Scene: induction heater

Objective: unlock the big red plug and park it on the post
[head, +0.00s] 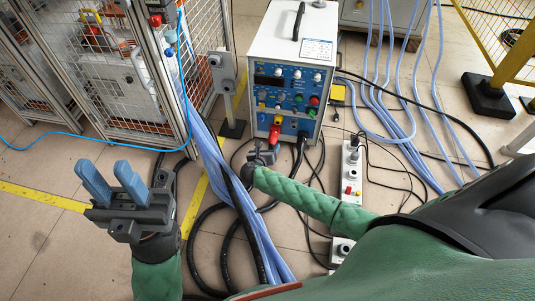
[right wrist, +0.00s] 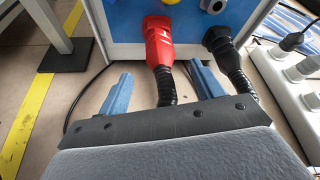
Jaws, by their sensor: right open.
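The big red plug (head: 275,134) sits in the lower front of the heater cabinet (head: 262,95), its black cable hanging down. In the right wrist view the red plug (right wrist: 159,42) is upright against the blue panel, beyond my fingertips. My right gripper (head: 262,153) is open just in front of it. In the right wrist view its two blue fingers (right wrist: 160,82) stand either side of the plug's black cable, apparently empty. The grey post (head: 222,75) stands left of the cabinet on a black base. My left gripper (head: 106,168) is raised at the left, open and empty.
A black plug (right wrist: 219,40) with a thick cable is close right of the red one. A white power strip (head: 351,175) lies on the floor at right. Blue hoses (head: 235,185) and black cables cover the floor. A mesh cage (head: 110,70) stands at the left.

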